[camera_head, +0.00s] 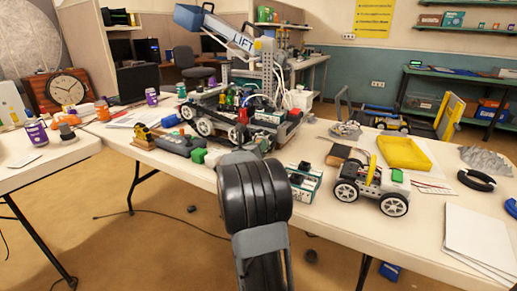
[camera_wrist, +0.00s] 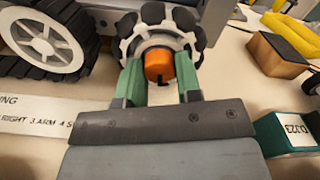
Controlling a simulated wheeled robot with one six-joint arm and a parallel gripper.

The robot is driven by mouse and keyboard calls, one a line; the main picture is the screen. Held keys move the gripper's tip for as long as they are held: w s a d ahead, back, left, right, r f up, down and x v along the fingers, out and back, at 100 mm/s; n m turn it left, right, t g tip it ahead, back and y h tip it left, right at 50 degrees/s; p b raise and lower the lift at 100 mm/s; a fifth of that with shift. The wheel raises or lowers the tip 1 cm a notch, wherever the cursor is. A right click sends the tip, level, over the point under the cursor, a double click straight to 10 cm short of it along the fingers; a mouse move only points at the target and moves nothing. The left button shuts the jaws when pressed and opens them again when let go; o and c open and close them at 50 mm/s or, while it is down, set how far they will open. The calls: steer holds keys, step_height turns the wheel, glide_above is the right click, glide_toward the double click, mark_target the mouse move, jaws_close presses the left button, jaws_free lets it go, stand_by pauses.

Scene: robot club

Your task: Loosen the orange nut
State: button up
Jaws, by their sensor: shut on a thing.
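The orange nut (camera_wrist: 158,66) sits at the hub of a pale grey wheel with black rollers (camera_wrist: 160,38) in the wrist view. My gripper (camera_wrist: 160,80) has its two green fingers on either side of the nut, shut on it. The nut's front face shows with a small dark notch at its lower edge. The wheel belongs to a large wheeled robot (camera_head: 232,112) on the table in the head view. There my dark arm covers the nut and the fingertips.
A black-tyred wheel (camera_wrist: 45,38) stands left of the gripper, above a white printed strip (camera_wrist: 50,120). A green box (camera_wrist: 285,135) is close on the right. In the head view, a small wheeled car (camera_head: 372,190) and yellow tray (camera_head: 404,153) stand to the right on the table.

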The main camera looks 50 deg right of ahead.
steer(key=n, duration=0.3)
steer(key=shift+a+f+n, duration=0.1)
steer(key=shift+n, duration=0.3)
steer(key=n+p, duration=0.1)
steer(key=n, duration=0.3)
steer(key=shift+n, duration=0.3)
steer(key=n+p, duration=0.1)
steer(key=n, duration=0.2)
steer(key=shift+n, duration=0.3)
steer(key=shift+n+p, duration=1.1)
steer(key=shift+n, duration=1.2)
steer(key=o, duration=0.7)
steer(key=shift+a, duration=0.1)
steer(key=shift+o, duration=1.2)
